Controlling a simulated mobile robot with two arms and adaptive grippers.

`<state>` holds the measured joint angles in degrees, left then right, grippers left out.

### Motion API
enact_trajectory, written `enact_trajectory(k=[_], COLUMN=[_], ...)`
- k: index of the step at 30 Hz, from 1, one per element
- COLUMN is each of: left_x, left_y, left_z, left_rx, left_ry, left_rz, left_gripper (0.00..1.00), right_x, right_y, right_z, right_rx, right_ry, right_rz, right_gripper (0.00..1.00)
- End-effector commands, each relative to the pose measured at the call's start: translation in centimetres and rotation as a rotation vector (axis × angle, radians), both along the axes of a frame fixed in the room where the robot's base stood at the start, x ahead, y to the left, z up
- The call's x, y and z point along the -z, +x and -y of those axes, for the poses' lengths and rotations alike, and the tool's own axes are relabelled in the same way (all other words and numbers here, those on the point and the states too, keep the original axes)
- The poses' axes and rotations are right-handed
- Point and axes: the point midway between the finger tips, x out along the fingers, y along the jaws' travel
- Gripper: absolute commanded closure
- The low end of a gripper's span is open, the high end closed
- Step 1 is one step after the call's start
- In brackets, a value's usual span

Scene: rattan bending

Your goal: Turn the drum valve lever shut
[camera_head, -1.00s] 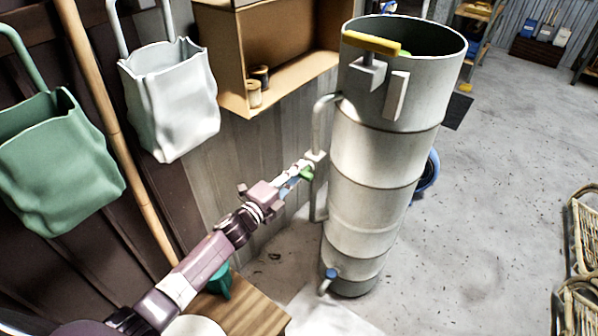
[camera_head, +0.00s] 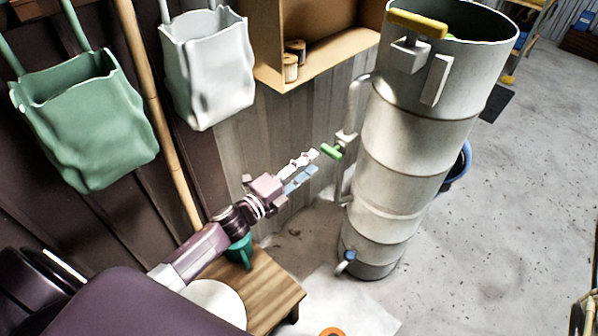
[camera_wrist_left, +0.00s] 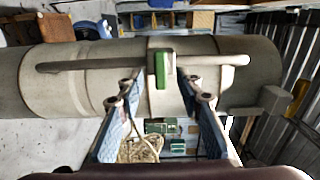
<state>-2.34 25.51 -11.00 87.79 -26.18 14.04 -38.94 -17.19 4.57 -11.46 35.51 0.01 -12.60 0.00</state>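The tall grey drum (camera_head: 400,150) stands upright with a side pipe (camera_head: 357,98). A small valve on that pipe carries a green lever (camera_head: 331,152). In the wrist view the lever (camera_wrist_left: 162,70) lies across the pipe (camera_wrist_left: 100,64), on a pale valve body. My left gripper (camera_head: 316,163) is just left of the lever, apart from it. In the wrist view its two blue-padded fingers (camera_wrist_left: 160,92) are spread and empty, with the lever showing between and beyond them. A blue tap (camera_head: 346,262) sits low on the drum. My right gripper is out of view.
A yellow-handled piece (camera_head: 417,23) sits on the drum's rim. Green (camera_head: 85,125) and white (camera_head: 207,75) bags hang at left near a long pole (camera_head: 160,110). A small wooden table (camera_head: 262,290) stands below my left arm. Open floor (camera_head: 500,250) lies right of the drum.

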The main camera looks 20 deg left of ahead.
Motion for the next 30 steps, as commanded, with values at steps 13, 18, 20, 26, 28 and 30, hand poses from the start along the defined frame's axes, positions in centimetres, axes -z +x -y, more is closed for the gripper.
enact_trajectory(k=[13,18,20,26,28,30], left_x=[0.0,0.0,0.0,0.0,0.0,0.0], left_y=[-3.8,-3.7,-3.7,-3.7,-3.7,-3.7], left_z=[-1.4,-1.4,-1.4,-1.4,-1.4,-1.4], left_rx=[0.0,0.0,0.0,0.0,0.0,0.0], left_ry=[0.0,0.001,0.0,0.0,0.0,0.0], left_rz=[0.001,0.001,0.0,0.0,0.0,0.0], left_gripper=[0.67,0.67,0.67,0.67,0.67,0.67], right_x=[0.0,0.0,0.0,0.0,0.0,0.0], right_y=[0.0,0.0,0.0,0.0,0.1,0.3], right_z=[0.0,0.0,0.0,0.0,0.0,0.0], right_rx=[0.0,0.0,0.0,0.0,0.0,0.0], right_ry=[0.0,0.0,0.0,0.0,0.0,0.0], right_rz=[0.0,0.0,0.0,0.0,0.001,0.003], right_gripper=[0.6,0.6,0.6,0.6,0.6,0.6])
